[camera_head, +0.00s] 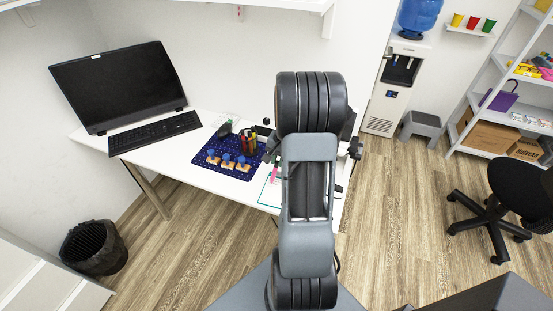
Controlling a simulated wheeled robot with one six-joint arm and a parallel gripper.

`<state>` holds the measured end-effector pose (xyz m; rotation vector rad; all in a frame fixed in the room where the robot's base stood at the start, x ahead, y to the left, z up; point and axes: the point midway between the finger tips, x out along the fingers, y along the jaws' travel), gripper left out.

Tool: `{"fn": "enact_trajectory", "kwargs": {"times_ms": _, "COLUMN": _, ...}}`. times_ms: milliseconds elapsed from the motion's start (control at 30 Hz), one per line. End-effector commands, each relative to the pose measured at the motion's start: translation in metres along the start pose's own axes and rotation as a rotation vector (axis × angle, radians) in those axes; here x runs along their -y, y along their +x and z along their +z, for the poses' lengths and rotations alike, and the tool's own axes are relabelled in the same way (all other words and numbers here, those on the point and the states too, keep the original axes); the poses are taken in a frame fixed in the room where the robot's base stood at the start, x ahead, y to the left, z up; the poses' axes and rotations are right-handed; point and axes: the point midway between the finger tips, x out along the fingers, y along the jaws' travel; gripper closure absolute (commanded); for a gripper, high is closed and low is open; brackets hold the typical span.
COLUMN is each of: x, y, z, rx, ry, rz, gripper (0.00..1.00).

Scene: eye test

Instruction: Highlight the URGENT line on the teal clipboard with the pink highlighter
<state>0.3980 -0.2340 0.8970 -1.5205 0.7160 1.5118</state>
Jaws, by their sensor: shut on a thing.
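The teal clipboard (268,199) lies at the front edge of the white desk, with a pale sheet on it. My arm covers most of it, and no URGENT line can be read. A small, narrow pink thing (275,172) shows just left of my arm, over the clipboard area. It may be the pink highlighter, but I cannot tell whether it is held or lying there. Dark parts of my gripper (313,149) stick out on both sides of my arm above the desk. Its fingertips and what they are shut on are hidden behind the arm.
On the white desk (152,157) are a blue mat (203,166) with several wooden-based stamps (228,162), a dark pen holder (246,145), a keyboard (155,132) and a monitor (118,85). A bin (94,247) stands left, an office chair (490,210) right. Floor between is clear.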

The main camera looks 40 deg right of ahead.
Motion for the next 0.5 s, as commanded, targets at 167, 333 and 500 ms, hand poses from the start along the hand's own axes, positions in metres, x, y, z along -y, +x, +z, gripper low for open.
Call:
{"fn": "enact_trajectory", "kwargs": {"times_ms": 167, "x": -0.006, "y": -0.001, "z": 0.000, "rx": -0.001, "ry": 0.002, "rz": 0.000, "gripper": 1.00}}
{"fn": "enact_trajectory", "kwargs": {"times_ms": 333, "x": -0.009, "y": -0.001, "z": 0.000, "rx": 0.000, "ry": 0.001, "rz": 0.000, "gripper": 1.00}}
{"fn": "enact_trajectory", "kwargs": {"times_ms": 500, "x": -0.013, "y": -0.001, "z": -0.001, "rx": 0.000, "ry": 0.001, "rz": 0.000, "gripper": 1.00}}
